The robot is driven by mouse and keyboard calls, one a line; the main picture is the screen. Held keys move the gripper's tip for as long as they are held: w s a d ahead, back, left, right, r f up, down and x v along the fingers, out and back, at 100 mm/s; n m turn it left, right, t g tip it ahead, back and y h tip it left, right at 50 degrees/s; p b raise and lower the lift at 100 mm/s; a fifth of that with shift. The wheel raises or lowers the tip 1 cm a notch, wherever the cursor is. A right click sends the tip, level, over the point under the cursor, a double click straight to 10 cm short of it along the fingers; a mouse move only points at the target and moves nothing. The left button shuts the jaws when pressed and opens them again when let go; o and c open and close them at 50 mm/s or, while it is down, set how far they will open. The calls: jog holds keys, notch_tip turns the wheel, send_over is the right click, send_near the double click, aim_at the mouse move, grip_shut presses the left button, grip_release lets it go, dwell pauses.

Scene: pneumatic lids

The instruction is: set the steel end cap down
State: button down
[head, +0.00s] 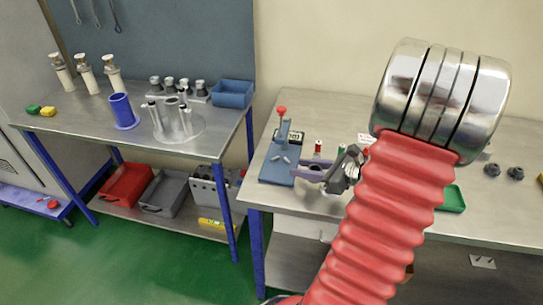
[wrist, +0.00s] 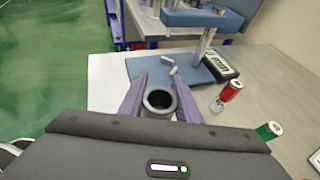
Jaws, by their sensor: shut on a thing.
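My gripper (head: 314,173) has purple fingers and is at the left part of the right bench in the head view. The steel end cap (wrist: 159,100) shows between the fingers in the wrist view as a round grey piece with a dark bore facing the camera. My gripper (wrist: 158,92) is shut on it. The cap is hard to make out in the head view. A blue press stand (head: 277,169) with a red knob is just left of and beyond the fingertips. Its blue base (wrist: 195,68) lies ahead in the wrist view. I cannot tell whether the cap touches anything.
A red-bodied cylinder (wrist: 226,96) and a green one (wrist: 268,131) stand right of the fingers. A display box (wrist: 221,66) is by the press. The left bench (head: 75,125) holds a blue cup (head: 122,110), clear round stand (head: 180,128) and blue bin (head: 232,93).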

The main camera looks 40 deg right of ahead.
aim_at(270, 162)
jog(key=w, duration=0.3)
jog(key=w+a, duration=0.1)
jog(key=w, duration=0.1)
jog(key=w+a, duration=0.1)
jog(key=w, duration=0.2)
jog(key=shift+w+a, duration=0.1)
jog(key=shift+w, duration=0.2)
jog(key=shift+w, duration=0.1)
jog(key=w, duration=0.1)
jog(key=w+a, duration=0.1)
jog(key=w, duration=0.1)
jog(key=shift+w+f, duration=0.1)
jog(key=shift+f, duration=0.65)
jog(key=shift+f, duration=0.15)
jog(key=c, duration=1.3)
grip_release()
